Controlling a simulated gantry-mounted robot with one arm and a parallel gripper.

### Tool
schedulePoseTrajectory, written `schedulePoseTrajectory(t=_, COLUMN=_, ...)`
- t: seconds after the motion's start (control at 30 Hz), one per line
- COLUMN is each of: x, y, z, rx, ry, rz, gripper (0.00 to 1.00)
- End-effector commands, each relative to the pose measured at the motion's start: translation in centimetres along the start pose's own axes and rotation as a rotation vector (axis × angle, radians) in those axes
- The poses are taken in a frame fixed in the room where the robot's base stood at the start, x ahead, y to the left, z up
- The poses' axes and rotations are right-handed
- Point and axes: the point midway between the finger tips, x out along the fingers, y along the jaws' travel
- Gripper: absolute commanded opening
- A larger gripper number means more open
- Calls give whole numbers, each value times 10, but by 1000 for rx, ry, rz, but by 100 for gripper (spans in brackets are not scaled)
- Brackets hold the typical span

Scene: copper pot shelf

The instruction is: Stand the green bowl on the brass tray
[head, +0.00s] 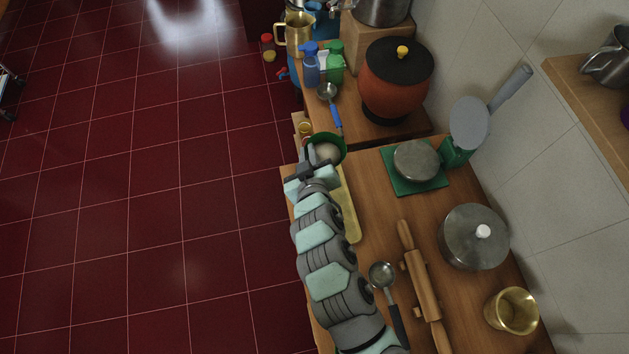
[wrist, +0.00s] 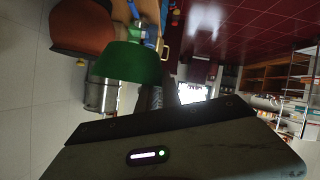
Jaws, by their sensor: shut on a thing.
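The green bowl (head: 341,146) is at the end of my arm in the head view, near the counter's left edge. My gripper (head: 318,162) is shut on it, at its near side. The bowl's green outer wall (wrist: 128,62) fills the upper middle of the wrist view. The exact contact of the fingers is hard to see. A flat yellow, brass-coloured piece (head: 350,218), which looks like the brass tray, lies on the counter just right of my arm. My arm hides much of it, so its full outline cannot be told.
A grey lidded pan (head: 416,161) sits on a green mat right of the bowl. A rolling pin (head: 420,280), another ladle (head: 382,277) and a steel pot (head: 472,240) occupy the near counter.

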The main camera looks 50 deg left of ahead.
Motion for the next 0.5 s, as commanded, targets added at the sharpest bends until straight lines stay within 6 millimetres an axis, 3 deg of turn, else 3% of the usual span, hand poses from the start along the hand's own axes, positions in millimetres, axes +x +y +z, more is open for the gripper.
schedulePoseTrajectory(t=0.03, x=10, y=-8, z=19, rx=-2, ry=0, rz=0, gripper=0)
schedulePoseTrajectory(t=0.3, x=36, y=-33, z=73, rx=4, ry=-4, rz=-4, gripper=0)
schedulePoseTrajectory(t=0.5, x=48, y=-42, z=97, rx=3, ry=0, rz=0, gripper=0)
